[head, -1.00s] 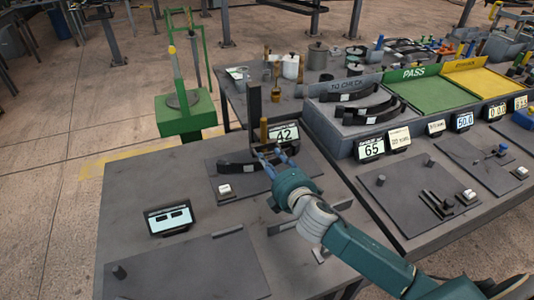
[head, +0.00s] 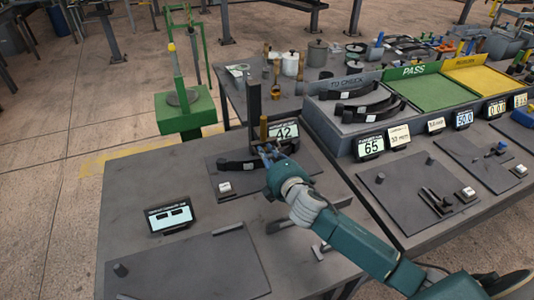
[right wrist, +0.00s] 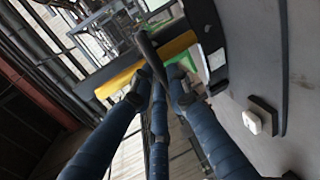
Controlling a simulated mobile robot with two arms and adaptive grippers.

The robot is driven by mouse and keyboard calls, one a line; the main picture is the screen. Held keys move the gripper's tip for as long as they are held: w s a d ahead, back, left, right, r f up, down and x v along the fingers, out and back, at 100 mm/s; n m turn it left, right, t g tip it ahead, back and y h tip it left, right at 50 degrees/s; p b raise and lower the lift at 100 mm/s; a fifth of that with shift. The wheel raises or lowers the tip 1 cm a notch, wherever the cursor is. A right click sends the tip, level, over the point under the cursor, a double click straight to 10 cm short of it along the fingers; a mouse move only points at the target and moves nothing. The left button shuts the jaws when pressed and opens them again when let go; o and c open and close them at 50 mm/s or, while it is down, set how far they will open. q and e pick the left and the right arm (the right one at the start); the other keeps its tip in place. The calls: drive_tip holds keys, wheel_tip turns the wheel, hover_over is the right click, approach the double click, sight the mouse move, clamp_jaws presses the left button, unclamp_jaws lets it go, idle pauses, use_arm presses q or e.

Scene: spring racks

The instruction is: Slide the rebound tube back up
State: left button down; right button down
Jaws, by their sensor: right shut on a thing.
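A brass-yellow tube (head: 263,128) stands upright beside a tall dark post (head: 254,103) on the near table's rack plate. In the right wrist view the yellow tube (right wrist: 122,80) runs slantwise just beyond the fingers. My right gripper (head: 268,152) is at the lower part of the tube, in front of the post. In the right wrist view its blue fingers (right wrist: 160,80) close around a slim dark piece (right wrist: 148,50) that crosses the yellow tube. How this piece joins the tube is hard to tell. The fingers hide the tube's lower end. My left gripper is out of view.
A display reading 42 (head: 284,130) stands just behind. A white button (head: 225,187) and a tablet (head: 169,216) are nearer. The front plate (head: 190,268) is mostly clear.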

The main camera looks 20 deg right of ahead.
wheel_tip(320, 180, up, 11)
drive_tip(key=p, duration=1)
drive_tip(key=shift+w+r, duration=0.15)
drive_tip(key=c, duration=1.7)
unclamp_jaws()
drive_tip(key=shift+r, duration=0.1)
drive_tip(key=shift+o, duration=0.2)
drive_tip(key=shift+s+f, duration=0.2)
drive_tip(key=v, duration=1.2)
